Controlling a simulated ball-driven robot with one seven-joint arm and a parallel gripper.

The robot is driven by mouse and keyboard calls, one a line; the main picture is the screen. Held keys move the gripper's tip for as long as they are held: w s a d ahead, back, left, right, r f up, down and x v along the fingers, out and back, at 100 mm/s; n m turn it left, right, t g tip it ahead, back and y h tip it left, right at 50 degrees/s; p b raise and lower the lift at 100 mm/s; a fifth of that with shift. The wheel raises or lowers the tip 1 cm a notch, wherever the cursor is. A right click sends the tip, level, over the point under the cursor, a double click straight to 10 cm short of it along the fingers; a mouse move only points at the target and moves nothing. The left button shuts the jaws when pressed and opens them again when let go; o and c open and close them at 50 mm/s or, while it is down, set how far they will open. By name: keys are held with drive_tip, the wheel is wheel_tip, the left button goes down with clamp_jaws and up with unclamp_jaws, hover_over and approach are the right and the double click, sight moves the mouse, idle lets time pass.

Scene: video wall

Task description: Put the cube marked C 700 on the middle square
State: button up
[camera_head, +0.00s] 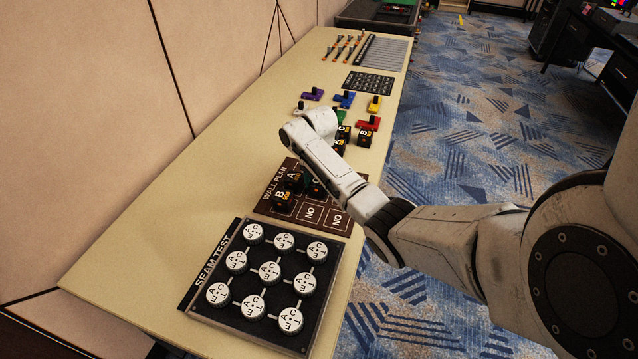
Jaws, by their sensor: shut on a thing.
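The dark wall plan board (262,207) lies on the table, with several squares. A cube marked B (282,199) sits on its left side and a cube marked A (293,176) just behind it. A cube marked C (316,189) shows partly below my arm near the board's middle; I cannot tell whether it rests there or is held. Its smaller print is unreadable. Two squares marked NO are bare at the front.
Behind my arm are more cubes, marked C (343,131) and B (363,138), and coloured knobbed pieces such as a yellow one (374,104). The seam test board (205,322) with several white discs lies in front. The table's left strip is clear.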

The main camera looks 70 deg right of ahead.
drive_tip(key=shift+f, duration=0.15)
drive_tip(key=o, duration=1.1)
drive_tip(key=shift+c, duration=0.2)
wheel_tip(320, 180, up, 12)
drive_tip(key=shift+p, duration=0.35)
